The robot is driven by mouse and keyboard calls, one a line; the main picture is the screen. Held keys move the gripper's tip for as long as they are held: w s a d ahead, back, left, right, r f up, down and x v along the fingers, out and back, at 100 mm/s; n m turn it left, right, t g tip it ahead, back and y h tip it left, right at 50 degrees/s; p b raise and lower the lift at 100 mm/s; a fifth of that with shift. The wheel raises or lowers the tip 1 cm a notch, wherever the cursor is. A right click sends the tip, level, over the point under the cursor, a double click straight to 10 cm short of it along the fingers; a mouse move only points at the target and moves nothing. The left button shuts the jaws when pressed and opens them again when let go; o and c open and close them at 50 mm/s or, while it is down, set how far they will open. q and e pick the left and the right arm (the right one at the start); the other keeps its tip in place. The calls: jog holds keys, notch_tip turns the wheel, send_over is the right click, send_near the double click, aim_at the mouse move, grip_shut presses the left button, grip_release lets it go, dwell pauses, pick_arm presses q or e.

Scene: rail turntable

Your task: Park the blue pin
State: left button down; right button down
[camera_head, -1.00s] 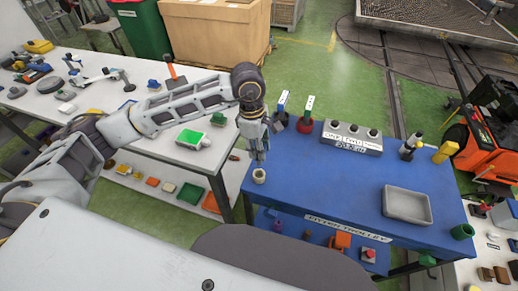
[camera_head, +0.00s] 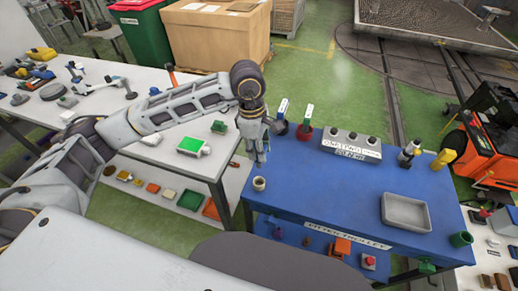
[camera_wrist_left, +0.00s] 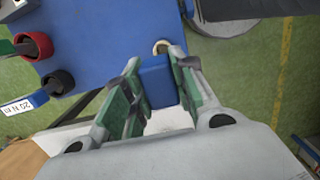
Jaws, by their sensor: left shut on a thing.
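My left gripper (camera_head: 263,148) hangs over the left front part of the blue trolley top (camera_head: 330,200). In the left wrist view its two green-padded fingers (camera_wrist_left: 155,95) are shut on a blue block-like thing (camera_wrist_left: 155,78), taken to be the blue pin. The pin's lower end is hidden. A small cream ring-shaped cup (camera_head: 259,183) stands on the trolley just below the gripper; its rim shows past the blue pin in the left wrist view (camera_wrist_left: 162,47). A grey block with several round black holes and labels (camera_head: 352,145) stands at the trolley's back. My right gripper is not in view.
Labelled tools stand in a black cup (camera_head: 281,127) and a red cup (camera_head: 304,132) close right of the gripper. A grey tray (camera_head: 406,212), a green cup (camera_head: 460,239) and a yellow object (camera_head: 445,159) are at right. The trolley's middle is clear.

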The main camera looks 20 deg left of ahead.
pick_arm(q)
jog(key=shift+s+a+f+p, duration=0.15)
jog(key=shift+s+f+p, duration=0.25)
jog(key=shift+s+f, duration=0.6)
jog(key=shift+s+a+f, duration=0.2)
jog(key=shift+s+f, duration=0.15)
jog(key=shift+f, duration=0.15)
jog(key=shift+s+f+p, duration=0.1)
jog(key=shift+p, duration=0.3)
